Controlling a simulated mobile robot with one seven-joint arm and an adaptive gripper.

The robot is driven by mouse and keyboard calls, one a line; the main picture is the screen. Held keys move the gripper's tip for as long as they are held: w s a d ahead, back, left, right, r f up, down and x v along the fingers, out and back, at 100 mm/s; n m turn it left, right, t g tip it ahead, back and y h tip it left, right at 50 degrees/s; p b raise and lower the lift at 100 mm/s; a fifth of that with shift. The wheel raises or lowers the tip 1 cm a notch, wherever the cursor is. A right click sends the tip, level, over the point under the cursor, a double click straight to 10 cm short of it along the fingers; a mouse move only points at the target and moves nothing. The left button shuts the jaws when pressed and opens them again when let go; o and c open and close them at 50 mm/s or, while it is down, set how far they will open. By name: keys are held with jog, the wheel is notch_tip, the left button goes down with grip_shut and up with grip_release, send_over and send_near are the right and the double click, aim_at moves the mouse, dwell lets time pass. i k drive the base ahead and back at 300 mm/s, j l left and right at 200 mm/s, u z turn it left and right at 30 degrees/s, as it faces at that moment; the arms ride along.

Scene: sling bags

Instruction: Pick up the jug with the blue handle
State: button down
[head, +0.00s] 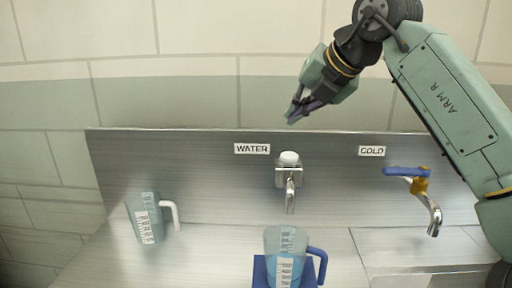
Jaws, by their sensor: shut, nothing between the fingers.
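The jug with the blue handle (284,248) stands upright at the bottom centre of the head view, below the water spout. It is clear with a white scale, and blue liquid shows in its lower part. Its handle (319,263) points right. The jug is on a blue base (259,272), partly cut off by the bottom edge.
A second jug with a white handle (147,220) stands at the left. A water spout (290,190) hangs above the blue-handled jug. A cold tap (424,196) with a blue lever is at the right, over a sink. Counter between the jugs (215,250) is clear.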

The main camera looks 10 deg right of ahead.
aim_at(286, 247)
jog(key=k+l, duration=0.25)
jog(key=k, duration=0.25)
jog(key=k+l, duration=0.25)
jog(key=k, duration=0.2)
jog(key=k+l, duration=0.25)
jog(key=k, duration=0.25)
